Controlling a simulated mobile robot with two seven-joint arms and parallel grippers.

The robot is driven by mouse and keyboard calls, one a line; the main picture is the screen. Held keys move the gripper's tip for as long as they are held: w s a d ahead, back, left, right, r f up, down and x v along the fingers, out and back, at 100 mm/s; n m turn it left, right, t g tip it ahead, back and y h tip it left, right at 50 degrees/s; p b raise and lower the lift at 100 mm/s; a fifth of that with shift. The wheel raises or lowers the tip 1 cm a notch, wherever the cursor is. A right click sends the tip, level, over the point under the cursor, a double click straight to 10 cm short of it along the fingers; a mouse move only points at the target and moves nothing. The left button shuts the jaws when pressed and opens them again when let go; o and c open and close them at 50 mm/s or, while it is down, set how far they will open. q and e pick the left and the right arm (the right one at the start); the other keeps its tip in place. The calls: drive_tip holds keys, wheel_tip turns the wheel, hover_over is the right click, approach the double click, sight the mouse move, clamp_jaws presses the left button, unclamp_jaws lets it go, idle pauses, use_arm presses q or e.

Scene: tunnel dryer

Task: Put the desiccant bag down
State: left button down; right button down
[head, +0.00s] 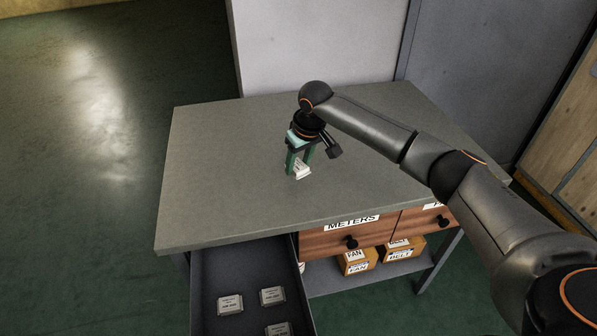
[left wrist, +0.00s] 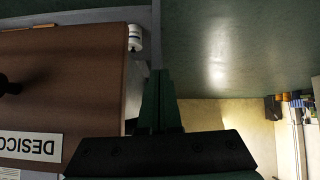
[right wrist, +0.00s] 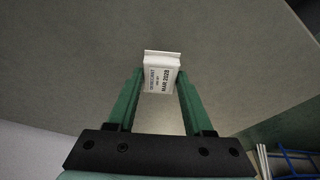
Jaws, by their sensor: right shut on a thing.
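My right gripper (head: 300,172) points down over the grey tabletop (head: 220,170), with its fingers closed on a small white desiccant bag (head: 302,172). In the right wrist view the bag (right wrist: 161,73) sits between the green fingertips (right wrist: 160,82), its printed label with "MAR 2028" facing the camera. The bag is at or just above the tabletop; I cannot tell whether it touches. My left gripper (left wrist: 162,85) shows only in the left wrist view, its fingers together with nothing seen between them, beside a brown drawer front (left wrist: 65,85) labelled "DESICC…".
An open dark drawer (head: 205,277) at the table's front left holds several similar white bags (head: 230,304). A closed "METERS" drawer (head: 325,240) is to its right, with labelled boxes (head: 357,262) on the shelf below. The tabletop around the bag is clear.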

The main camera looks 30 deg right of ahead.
sight(300, 167)
drive_tip(key=shift+f, duration=1.5)
drive_tip(key=shift+c, duration=1.5)
unclamp_jaws()
drive_tip(key=shift+f, duration=0.15)
drive_tip(key=p+v, duration=0.1)
drive_tip(key=v, duration=1.1)
